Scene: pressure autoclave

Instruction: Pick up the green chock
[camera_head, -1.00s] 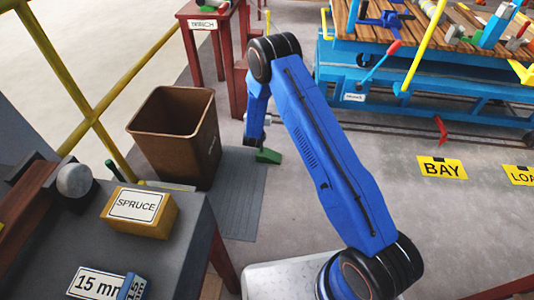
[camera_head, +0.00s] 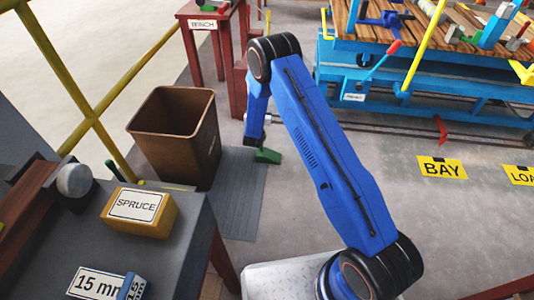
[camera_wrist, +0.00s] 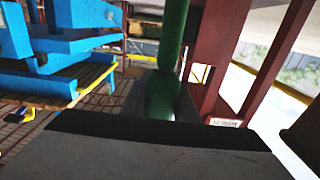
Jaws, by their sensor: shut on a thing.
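The green chock (camera_head: 268,156) shows in the head view as a small dark green block at the lower end of my arm, over the grey floor strip. In the wrist view the green chock (camera_wrist: 172,38) stands up between my jaws, its top cut off by the frame edge. My gripper (camera_wrist: 163,98) is shut on it. In the head view the jaws are mostly hidden by my blue arm. I cannot tell whether the chock touches the floor.
A brown bin (camera_head: 181,140) stands left of the chock. A dark table with a SPRUCE block (camera_head: 140,211) is at the lower left. A blue trolley (camera_head: 420,85) stands at the back right.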

